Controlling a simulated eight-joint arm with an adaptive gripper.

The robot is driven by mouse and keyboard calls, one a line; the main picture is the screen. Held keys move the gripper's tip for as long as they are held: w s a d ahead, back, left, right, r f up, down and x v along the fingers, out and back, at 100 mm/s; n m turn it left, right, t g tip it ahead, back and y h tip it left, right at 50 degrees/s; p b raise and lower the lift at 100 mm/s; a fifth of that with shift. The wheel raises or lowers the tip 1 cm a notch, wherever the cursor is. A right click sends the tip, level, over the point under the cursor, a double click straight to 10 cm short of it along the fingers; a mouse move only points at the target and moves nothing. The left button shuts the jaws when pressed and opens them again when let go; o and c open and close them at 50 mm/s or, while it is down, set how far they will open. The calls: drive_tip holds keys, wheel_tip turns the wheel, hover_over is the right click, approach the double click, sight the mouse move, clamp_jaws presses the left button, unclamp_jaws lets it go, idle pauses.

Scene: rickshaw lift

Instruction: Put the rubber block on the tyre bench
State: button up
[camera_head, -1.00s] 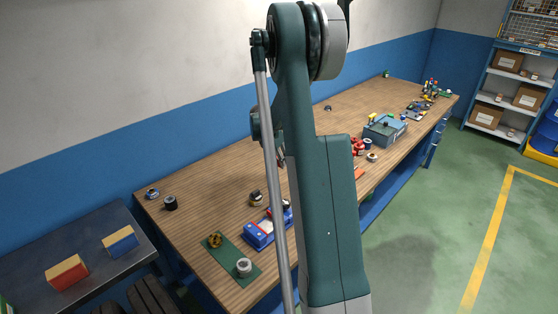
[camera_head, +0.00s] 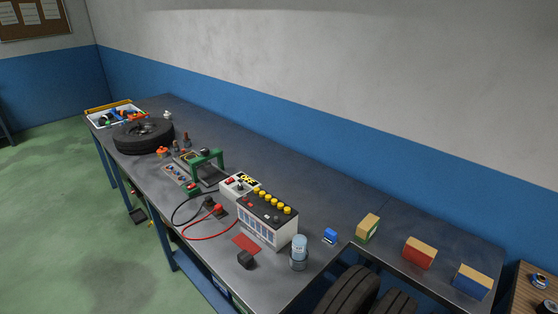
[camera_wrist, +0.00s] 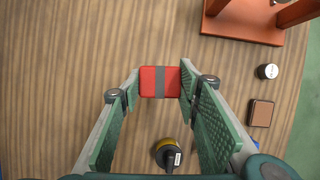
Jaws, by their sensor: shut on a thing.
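In the wrist view, my gripper (camera_wrist: 160,88) is shut on a red block with a grey band (camera_wrist: 147,82). The block sits between the fingertips, above a wooden bench top; I cannot tell whether it touches the wood, or whether it is rubber. The head view shows the tyre bench (camera_head: 235,160), a long dark metal-topped bench with a black tyre (camera_head: 135,139) lying flat near its far left end. A small black block (camera_head: 246,259) lies near its front edge. My gripper is not in the head view.
The tyre bench also holds a white battery unit (camera_head: 267,222), a green clamp (camera_head: 206,162), cables and a jar (camera_head: 299,252). Several coloured blocks (camera_head: 419,253) stand on the right. In the wrist view, a dark cylinder (camera_wrist: 168,154) is close to the gripper, and a red-brown frame (camera_wrist: 245,20) stands beyond.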

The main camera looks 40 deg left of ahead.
drive_tip(key=w+a, duration=0.4)
drive_tip(key=a, duration=0.4)
drive_tip(key=w+a, duration=0.5)
drive_tip(key=a, duration=0.3)
drive_tip(key=w+a, duration=0.1)
drive_tip(key=a, duration=1.6)
drive_tip(key=w+a+r, duration=0.1)
drive_tip(key=a, duration=1.6)
drive_tip(key=w+a+p, duration=0.1)
drive_tip(key=a, duration=1.6)
drive_tip(key=shift+w+r, duration=0.15)
drive_tip(key=shift+w, duration=0.05)
drive_tip(key=s+a+r, duration=0.1)
drive_tip(key=s+a, duration=0.4)
drive_tip(key=a, duration=0.5)
drive_tip(key=s+a, duration=0.4)
drive_tip(key=a, duration=0.7)
drive_tip(key=s+a+r, duration=0.1)
drive_tip(key=s+a, duration=0.4)
drive_tip(key=a, duration=0.5)
drive_tip(key=s+a+f+n+t+y+b, duration=0.1)
drive_tip(key=s+a+n, duration=0.5)
drive_tip(key=s+a, duration=0.8)
drive_tip(key=s+a+f+n+t+y+b, duration=0.1)
drive_tip(key=s+a+n, duration=0.5)
drive_tip(key=s+a, duration=0.9)
drive_tip(key=s+t, duration=0.1)
drive_tip(key=s, duration=0.3)
drive_tip(key=shift+s+n+t+y, duration=0.3)
drive_tip(key=shift+t+y, duration=0.1)
